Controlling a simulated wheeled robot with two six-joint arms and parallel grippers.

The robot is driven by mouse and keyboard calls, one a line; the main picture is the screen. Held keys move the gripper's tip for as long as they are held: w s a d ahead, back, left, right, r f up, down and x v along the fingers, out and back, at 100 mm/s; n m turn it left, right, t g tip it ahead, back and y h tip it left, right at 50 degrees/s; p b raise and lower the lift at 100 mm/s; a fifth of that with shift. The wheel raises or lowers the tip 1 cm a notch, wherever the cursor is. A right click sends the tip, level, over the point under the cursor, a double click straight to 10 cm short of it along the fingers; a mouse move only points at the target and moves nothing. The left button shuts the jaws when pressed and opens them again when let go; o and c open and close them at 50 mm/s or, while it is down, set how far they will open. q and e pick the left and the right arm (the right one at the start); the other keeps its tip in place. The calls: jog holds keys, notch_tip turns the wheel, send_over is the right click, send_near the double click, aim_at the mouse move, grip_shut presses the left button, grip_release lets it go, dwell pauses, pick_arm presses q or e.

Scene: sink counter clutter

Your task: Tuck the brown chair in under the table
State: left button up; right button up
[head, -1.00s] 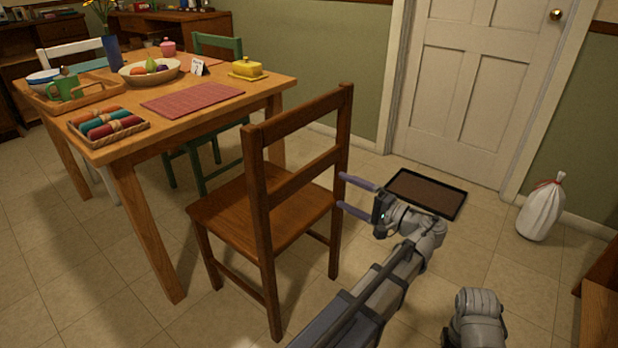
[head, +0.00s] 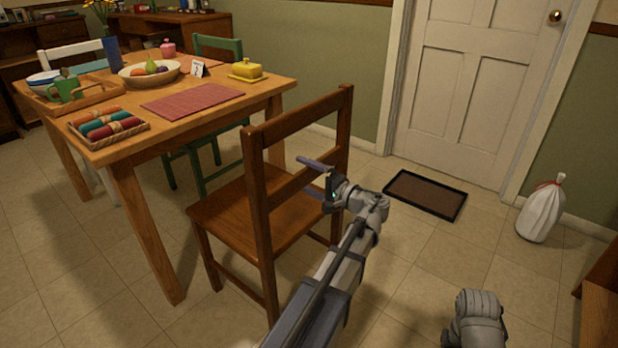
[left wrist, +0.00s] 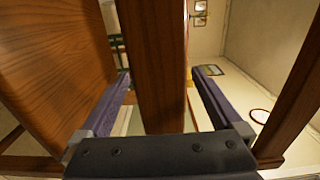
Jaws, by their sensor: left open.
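The brown chair (head: 240,215) stands at the near right end of the wooden table (head: 200,118). Its seat front is close to the table edge and its back faces me. My left gripper (head: 304,174) is open at the chair's back, with one finger above and one below the lower back rail (head: 285,190). In the left wrist view that rail (left wrist: 155,60) runs between the two purple fingers, the seat (left wrist: 55,60) to its left and the top rail (left wrist: 295,95) to its right. Contact cannot be told. My right gripper is not in view.
A green chair (head: 218,47) and a white chair (head: 72,50) stand at the table. A tray (head: 425,194) lies on the floor by the door. A white bag (head: 541,210) stands at the right.

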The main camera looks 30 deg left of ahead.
pick_arm(q)
grip_shut()
dwell(0.8)
